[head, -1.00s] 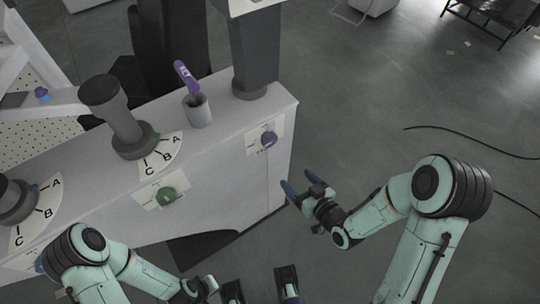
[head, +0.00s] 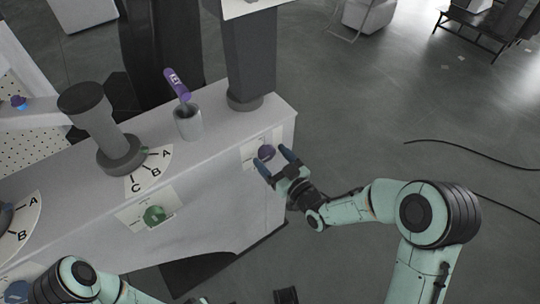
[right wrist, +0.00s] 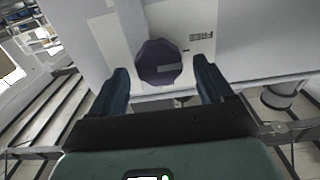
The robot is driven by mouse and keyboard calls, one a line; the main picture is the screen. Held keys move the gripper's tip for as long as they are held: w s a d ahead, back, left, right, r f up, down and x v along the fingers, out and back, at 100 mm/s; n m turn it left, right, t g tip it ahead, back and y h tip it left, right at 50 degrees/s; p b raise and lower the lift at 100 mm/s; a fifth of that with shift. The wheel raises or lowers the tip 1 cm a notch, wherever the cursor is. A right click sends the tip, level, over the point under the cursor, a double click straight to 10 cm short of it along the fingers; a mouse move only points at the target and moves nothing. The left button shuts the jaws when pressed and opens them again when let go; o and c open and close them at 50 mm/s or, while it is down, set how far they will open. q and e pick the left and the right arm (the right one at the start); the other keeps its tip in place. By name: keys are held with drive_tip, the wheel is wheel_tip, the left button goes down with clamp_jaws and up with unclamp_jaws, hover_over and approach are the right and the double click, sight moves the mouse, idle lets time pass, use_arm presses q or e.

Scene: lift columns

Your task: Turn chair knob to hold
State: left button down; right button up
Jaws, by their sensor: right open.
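The purple knob (head: 266,152) sits on a white label plate on the front face of the light grey console, near its right end. My right gripper (head: 275,162) is open in front of it, one blue finger on each side. In the right wrist view the knob (right wrist: 158,58) lies between the open fingers (right wrist: 160,77), with a gap visible on each side. A grey bar on it lies nearly level, towards the label's upside-down lettering. Contact cannot be seen.
A green knob (head: 154,215) is on the same face, further left. The floor at right is open, with cables.

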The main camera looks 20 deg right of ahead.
drive_tip(key=shift+w+a, duration=0.25)
drive_tip(key=shift+w, duration=0.45)
drive_tip(key=c, duration=1)
